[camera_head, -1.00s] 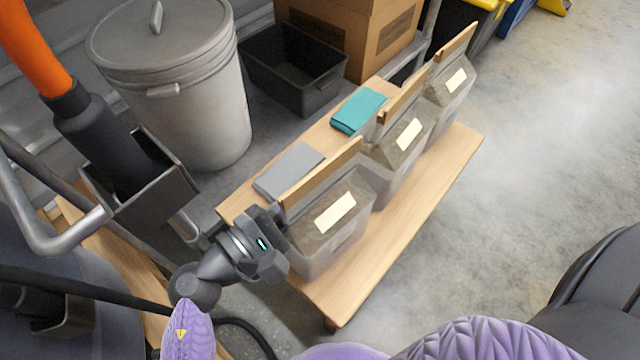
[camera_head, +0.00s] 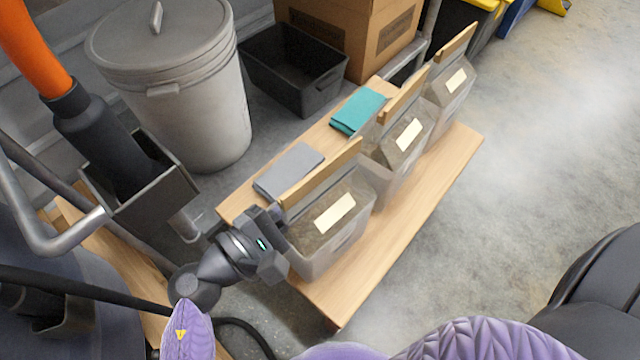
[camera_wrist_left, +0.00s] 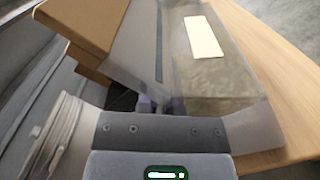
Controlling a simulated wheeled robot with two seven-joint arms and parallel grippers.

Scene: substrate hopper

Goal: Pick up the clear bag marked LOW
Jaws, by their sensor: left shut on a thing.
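The writing on the labels is too small to read, so I cannot tell which says LOW. My left gripper (camera_head: 279,214) is shut on the left edge of the nearest bag, beside the bar's end. This bag also fills the left wrist view (camera_wrist_left: 215,75), with the fingertips partly hidden. My right gripper is not in view.
The bench (camera_head: 400,222) also carries a grey folded cloth (camera_head: 289,170) and a teal one (camera_head: 358,110). Behind are a lidded grey bin (camera_head: 195,110), a black tub (camera_head: 292,70) and a cardboard box (camera_head: 350,35). A hopper spout (camera_head: 135,180) stands left of my gripper.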

